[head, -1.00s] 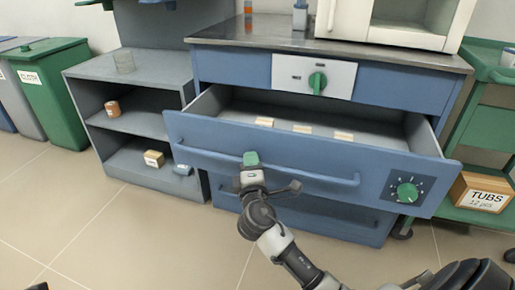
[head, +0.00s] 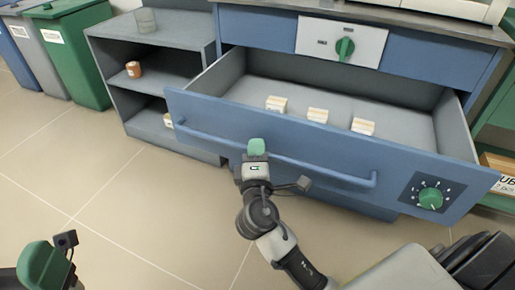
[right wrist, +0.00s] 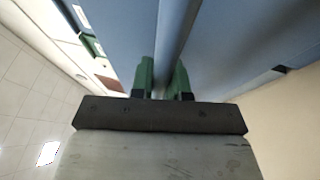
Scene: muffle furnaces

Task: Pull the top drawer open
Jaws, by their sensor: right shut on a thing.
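The blue top drawer (head: 300,150) is pulled well out of the blue cabinet in the head view. Its long bar handle (head: 325,170) runs across the front. My right gripper (head: 256,148) is at the left part of this handle, shut on it. In the right wrist view the green fingers (right wrist: 163,80) stand on either side of the handle bar (right wrist: 172,45). Inside the drawer lie three small cream blocks (head: 317,115). My left gripper (head: 45,265) shows at the lower left, away from the cabinet; its fingertips are too unclear to judge.
A green dial (head: 430,198) sits on the drawer's right front. Open tiled floor (head: 120,190) lies at the left front.

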